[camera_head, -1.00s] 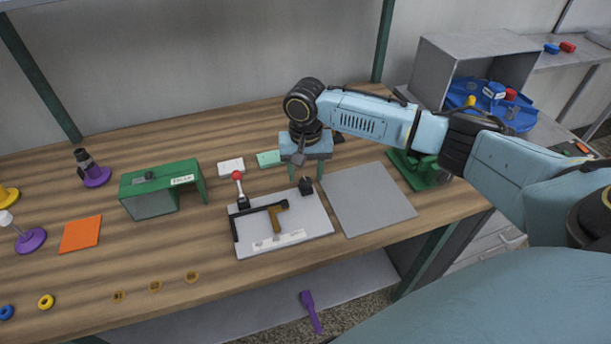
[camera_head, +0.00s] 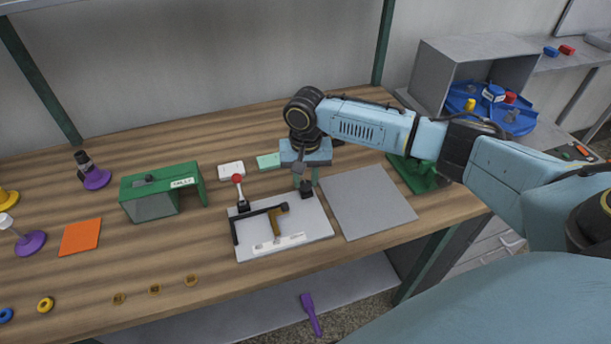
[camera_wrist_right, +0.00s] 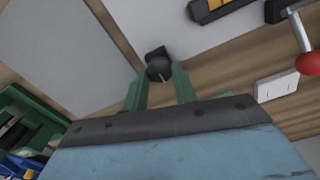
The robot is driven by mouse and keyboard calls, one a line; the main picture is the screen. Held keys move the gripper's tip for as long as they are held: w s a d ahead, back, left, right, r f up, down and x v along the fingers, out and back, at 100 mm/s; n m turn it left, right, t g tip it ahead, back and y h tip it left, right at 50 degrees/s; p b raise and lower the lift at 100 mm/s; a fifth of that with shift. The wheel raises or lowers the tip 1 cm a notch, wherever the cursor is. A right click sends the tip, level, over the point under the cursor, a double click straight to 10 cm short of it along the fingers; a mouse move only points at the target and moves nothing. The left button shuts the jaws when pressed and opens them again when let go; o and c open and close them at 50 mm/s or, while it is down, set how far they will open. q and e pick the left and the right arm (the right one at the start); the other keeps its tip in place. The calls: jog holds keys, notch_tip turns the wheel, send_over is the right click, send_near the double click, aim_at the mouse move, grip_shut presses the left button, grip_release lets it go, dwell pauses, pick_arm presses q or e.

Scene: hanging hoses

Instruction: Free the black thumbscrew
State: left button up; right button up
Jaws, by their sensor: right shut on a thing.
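The black thumbscrew (camera_head: 306,189) stands at the right back corner of a light grey plate (camera_head: 318,225). It also shows in the right wrist view (camera_wrist_right: 158,68) as a round dark knob on a dark block. My right gripper (camera_head: 306,179) reaches down over it, and its green fingers (camera_wrist_right: 160,80) are shut on the knob from both sides. The plate also carries a red-knobbed lever (camera_head: 238,180), a black bar (camera_head: 260,210) and a brown-orange piece (camera_head: 276,221). My left gripper is not in view.
A bare grey mat (camera_head: 368,201) lies right of the plate. A green housing (camera_head: 160,187) stands to the left. A white block (camera_head: 231,169) and a mint block (camera_head: 268,161) lie behind the plate. A grey open box (camera_head: 480,60) and blue tray stand at the right.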

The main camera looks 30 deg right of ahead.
jog(key=shift+a+r+n+p, duration=0.15)
jog(key=shift+n+p, duration=2.15)
jog(key=shift+p, duration=2.4)
jog(key=n+p, duration=0.1)
jog(key=n, duration=0.1)
jog(key=shift+n+p, duration=0.3)
jog(key=shift+n, duration=0.1)
jog(key=n+p, duration=0.1)
jog(key=n, duration=0.2)
jog(key=shift+n, duration=0.3)
jog(key=n+p, duration=0.1)
jog(key=n, duration=0.2)
jog(key=shift+a+n, duration=0.1)
jog(key=shift+n, duration=1.7)
jog(key=o, duration=1)
